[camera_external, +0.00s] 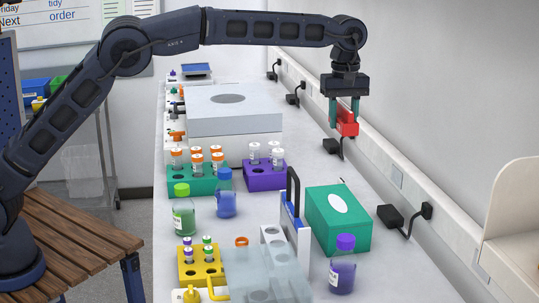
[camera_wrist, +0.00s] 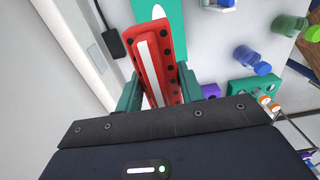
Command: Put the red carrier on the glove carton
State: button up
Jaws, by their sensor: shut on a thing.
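My gripper (camera_external: 344,108) is shut on the red carrier (camera_external: 347,122) and holds it in the air above the back right of the bench. In the wrist view the red carrier (camera_wrist: 156,62) is long, with a white strip and dark holes, between the fingers of my gripper (camera_wrist: 157,88). The green glove carton (camera_external: 325,235) has a white oval on top and sits on the bench, nearer the external camera than the carrier. In the wrist view the carton (camera_wrist: 178,30) shows beyond the carrier, partly hidden by it.
A purple rack (camera_external: 264,180) and a green rack (camera_external: 205,186) hold capped tubes. A blue-and-white upright holder (camera_external: 292,215) stands left of the carton, and a purple-capped bottle (camera_external: 343,270) stands in front of it.

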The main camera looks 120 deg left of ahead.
aim_at(338, 203)
jog(key=shift+w+d+r, duration=0.15)
jog(key=shift+d+r, duration=0.05)
jog(key=shift+d, duration=0.3)
jog(key=shift+d+f, duration=0.15)
jog(key=shift+f, duration=0.1)
notch_tip(338, 203, down, 19)
jog(key=shift+f, duration=0.2)
jog(key=shift+f, duration=0.1)
jog(key=o, duration=1)
jog(key=shift+o, duration=0.2)
notch_tip(338, 203, up, 12)
